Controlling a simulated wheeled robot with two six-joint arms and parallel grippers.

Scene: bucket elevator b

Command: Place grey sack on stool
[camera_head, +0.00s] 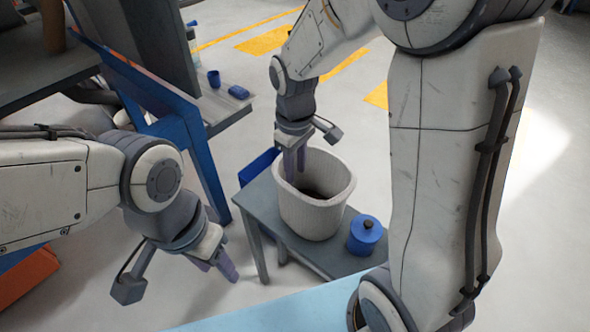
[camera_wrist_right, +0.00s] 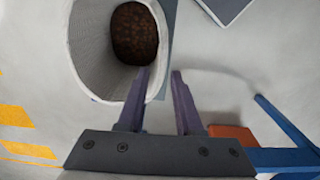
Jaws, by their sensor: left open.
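The grey sack (camera_head: 317,210) is an open-topped, ribbed, pale container with dark brown contents. In the head view it is upright over the grey stool (camera_head: 258,203) and looks to rest on its top. The sack also shows in the right wrist view (camera_wrist_right: 95,62). My right gripper (camera_head: 297,170) points down at the sack's far left rim. In the right wrist view its fingers (camera_wrist_right: 160,75) straddle the rim, one over the opening and one outside; whether they press on the wall is unclear. My left gripper (camera_head: 222,264) is open and empty, left of the stool.
A blue canister (camera_head: 364,236) with a dark knob stands beside the sack on the stool. A blue frame (camera_head: 150,95) and a bench with a blue cup (camera_head: 214,79) are at upper left. A light blue surface (camera_head: 275,312) is in front. Floor lies open behind the stool.

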